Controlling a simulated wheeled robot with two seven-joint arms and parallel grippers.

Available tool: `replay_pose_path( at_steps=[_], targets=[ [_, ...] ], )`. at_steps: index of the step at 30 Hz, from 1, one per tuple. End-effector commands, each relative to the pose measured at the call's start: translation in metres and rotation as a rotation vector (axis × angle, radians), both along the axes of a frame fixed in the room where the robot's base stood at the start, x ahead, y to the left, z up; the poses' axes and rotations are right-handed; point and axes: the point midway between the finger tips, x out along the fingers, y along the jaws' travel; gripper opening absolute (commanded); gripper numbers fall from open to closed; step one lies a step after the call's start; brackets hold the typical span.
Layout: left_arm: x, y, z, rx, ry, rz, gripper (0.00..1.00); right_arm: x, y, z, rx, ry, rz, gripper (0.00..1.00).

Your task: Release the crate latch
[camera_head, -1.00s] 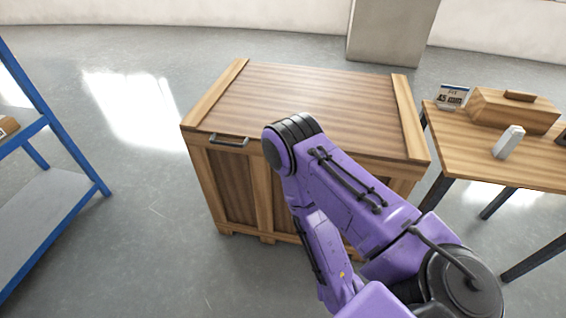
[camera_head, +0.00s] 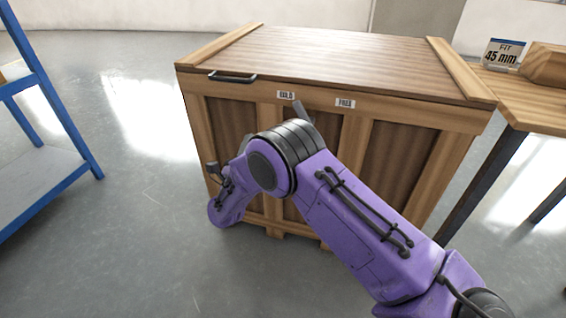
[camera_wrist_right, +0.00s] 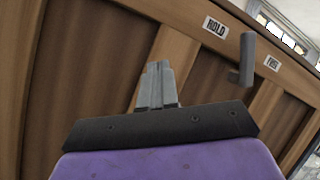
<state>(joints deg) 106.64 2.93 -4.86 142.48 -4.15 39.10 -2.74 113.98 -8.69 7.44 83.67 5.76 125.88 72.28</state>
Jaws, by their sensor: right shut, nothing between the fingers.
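The wooden crate (camera_head: 330,50) stands in front of me with its lid closed. On its front face, below the lid edge, are a HOLD label (camera_head: 286,95) and a FREE label (camera_head: 345,103). A grey latch lever (camera_head: 301,112) sticks up between and below them; my arm partly hides it. In the right wrist view the lever (camera_wrist_right: 247,58) stands right of the HOLD label, left of the FREE label. My right gripper (camera_wrist_right: 157,85) is shut and empty, left of the lever and apart from it. The arm largely hides it in the head view. My left gripper is out of view.
A black handle (camera_head: 232,77) sits at the crate's front left. A blue shelf rack (camera_head: 55,100) stands at left. A wooden table (camera_head: 535,105) with a "FIT 45 mm" sign (camera_head: 503,53) and a wooden box stands at right. Floor left of the crate is clear.

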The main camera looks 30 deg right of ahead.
Motion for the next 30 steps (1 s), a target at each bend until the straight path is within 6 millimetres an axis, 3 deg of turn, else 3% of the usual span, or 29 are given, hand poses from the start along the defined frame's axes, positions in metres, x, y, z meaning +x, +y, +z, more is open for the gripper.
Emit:
replay_pose_path(
  at_steps=[1, 3, 6, 10, 14, 23, 26, 30],
  targets=[
    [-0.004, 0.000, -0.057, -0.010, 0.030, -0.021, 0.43, 0.005, 0.006, -0.019, 0.110, -0.245, 0.014, 0.00],
    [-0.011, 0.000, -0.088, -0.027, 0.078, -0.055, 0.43, 0.004, 0.013, -0.006, 0.269, -0.597, 0.045, 0.00],
    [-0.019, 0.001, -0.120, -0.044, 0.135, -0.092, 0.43, -0.005, 0.021, 0.006, 0.443, -1.019, 0.094, 0.00],
    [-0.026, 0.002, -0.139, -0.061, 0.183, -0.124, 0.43, -0.015, 0.029, 0.015, 0.575, -1.369, 0.139, 0.00],
    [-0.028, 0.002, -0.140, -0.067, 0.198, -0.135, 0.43, -0.019, 0.031, 0.022, 0.618, -1.498, 0.156, 0.00],
    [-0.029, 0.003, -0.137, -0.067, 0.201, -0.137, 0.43, -0.019, 0.030, 0.025, 0.620, -1.499, 0.157, 0.00],
    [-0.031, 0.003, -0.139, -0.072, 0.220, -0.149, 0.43, -0.019, 0.023, 0.025, 0.618, -1.497, 0.156, 0.00],
    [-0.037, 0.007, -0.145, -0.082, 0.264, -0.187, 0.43, -0.020, -0.001, 0.032, 0.617, -1.498, 0.152, 0.00]
  ],
)
